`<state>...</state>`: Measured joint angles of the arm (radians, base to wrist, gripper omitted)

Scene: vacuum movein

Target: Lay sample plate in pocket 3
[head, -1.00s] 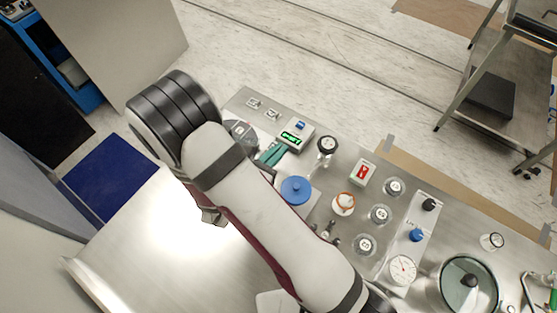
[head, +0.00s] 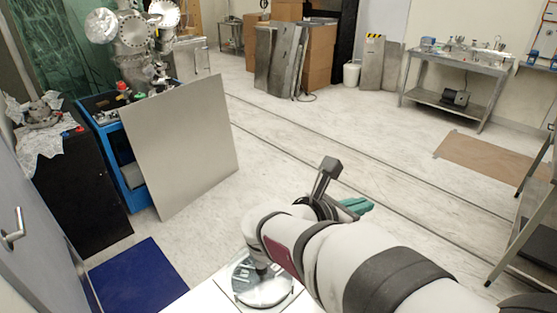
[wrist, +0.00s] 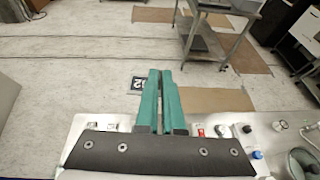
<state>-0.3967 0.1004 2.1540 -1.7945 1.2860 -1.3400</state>
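My gripper (wrist: 161,72) points away from the wrist camera with its two teal fingers close together. A thin gap seems to run between them, and I cannot make out anything held there. In the head view my gripper (head: 358,206) is above the far edge of the bench, partly behind my arm. A round, shiny disc with dark marks (head: 262,284) lies at the bottom of the head view. I cannot identify the sample plate or pocket 3.
The steel bench (wrist: 290,125) carries a red-and-white switch box (wrist: 201,132), a blue knob (wrist: 257,155) and a glass-topped round vessel (wrist: 303,162) at the right. A leaning metal panel (head: 180,150) and a blue mat (head: 138,275) are left of my arm. Open floor lies beyond.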

